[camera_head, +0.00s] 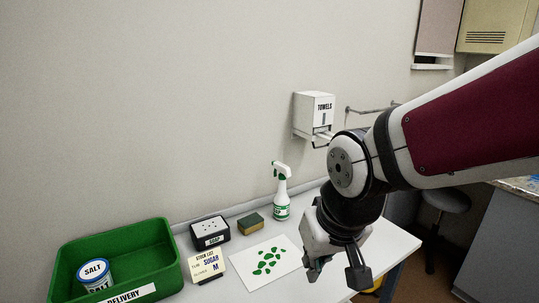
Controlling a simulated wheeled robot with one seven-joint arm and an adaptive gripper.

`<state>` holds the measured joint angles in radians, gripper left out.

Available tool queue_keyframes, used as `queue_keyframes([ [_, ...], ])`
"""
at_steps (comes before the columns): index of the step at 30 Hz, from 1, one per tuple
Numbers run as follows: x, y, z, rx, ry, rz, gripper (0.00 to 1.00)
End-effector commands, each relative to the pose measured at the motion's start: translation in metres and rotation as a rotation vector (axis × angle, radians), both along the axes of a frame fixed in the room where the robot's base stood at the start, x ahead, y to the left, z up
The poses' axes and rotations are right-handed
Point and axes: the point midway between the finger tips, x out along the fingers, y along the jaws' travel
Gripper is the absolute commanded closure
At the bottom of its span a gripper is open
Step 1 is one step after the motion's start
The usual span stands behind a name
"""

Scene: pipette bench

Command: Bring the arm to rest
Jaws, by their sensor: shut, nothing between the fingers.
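My gripper (338,277) hangs from my dark red and white arm over the right part of the white table. It points down toward the picture's lower edge, and its fingers are empty. No object touches it in this view. The arm reaches in from the right edge of the picture.
On the white table (395,247) stand a green delivery bin (150,258) holding a salt can (95,273), a soap box (210,232), a sponge (251,223), a card (206,264), a spotted sheet (245,262) and a spray bottle (281,195).

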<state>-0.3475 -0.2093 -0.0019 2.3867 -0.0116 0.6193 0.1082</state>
Motion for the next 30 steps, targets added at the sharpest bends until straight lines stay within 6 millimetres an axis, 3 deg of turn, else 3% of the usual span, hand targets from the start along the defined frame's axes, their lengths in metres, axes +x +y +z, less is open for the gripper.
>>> queue_keyframes([
  [1, -0.008, -0.018, 0.014, 0.003, -0.02, -0.033, 1.0],
  [6, -0.043, -0.067, 0.043, -0.002, -0.058, -0.122, 1.0],
  [12, -0.084, -0.103, 0.061, -0.015, -0.091, -0.207, 1.0],
  [18, -0.107, -0.116, 0.065, -0.022, -0.104, -0.247, 1.0],
  [30, -0.109, -0.117, 0.065, -0.023, -0.104, -0.251, 1.0],
])
